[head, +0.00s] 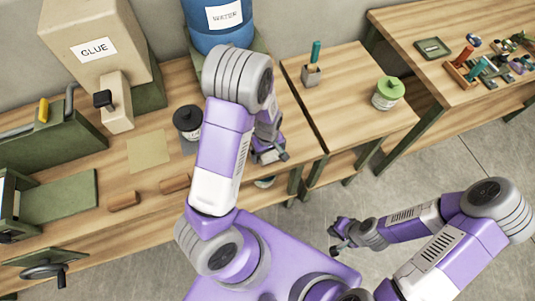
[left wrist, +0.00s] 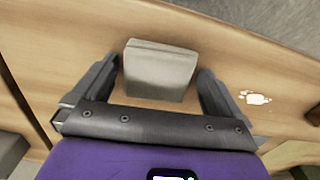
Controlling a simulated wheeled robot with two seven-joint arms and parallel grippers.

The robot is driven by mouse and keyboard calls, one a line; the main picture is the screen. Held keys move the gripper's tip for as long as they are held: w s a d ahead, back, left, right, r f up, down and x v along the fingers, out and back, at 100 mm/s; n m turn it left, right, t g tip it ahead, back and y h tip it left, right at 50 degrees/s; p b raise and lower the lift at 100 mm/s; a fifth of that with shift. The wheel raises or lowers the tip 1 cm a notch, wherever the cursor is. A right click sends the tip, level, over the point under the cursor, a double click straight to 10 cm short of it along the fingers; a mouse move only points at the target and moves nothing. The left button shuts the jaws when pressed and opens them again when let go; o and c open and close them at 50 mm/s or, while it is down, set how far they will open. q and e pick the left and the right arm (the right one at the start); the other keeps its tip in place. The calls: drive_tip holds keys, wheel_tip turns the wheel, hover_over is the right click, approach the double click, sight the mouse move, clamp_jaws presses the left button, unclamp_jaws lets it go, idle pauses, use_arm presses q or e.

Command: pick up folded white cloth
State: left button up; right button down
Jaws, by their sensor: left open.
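The folded white cloth (left wrist: 160,70) shows in the left wrist view as a pale grey-white, squarish folded pad on the wooden tabletop. My left gripper (left wrist: 157,80) is open, with one finger on each side of the cloth and gaps between them. In the head view my left gripper (head: 270,152) is low over the front of the workbench, partly hidden by my arm.
A dark-lidded jar (head: 188,121) and a blue water container (head: 218,28) stand on the workbench near my left arm. A glue dispenser (head: 98,45) is further left. A white patch (left wrist: 257,98) lies right of the cloth.

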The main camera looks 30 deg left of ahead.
use_arm(q)
drive_tip(key=c, duration=1)
drive_tip(key=shift+o, duration=0.2)
drive_tip(key=shift+r, duration=0.1)
wheel_tip(320, 180, up, 10)
drive_tip(key=p, duration=0.2)
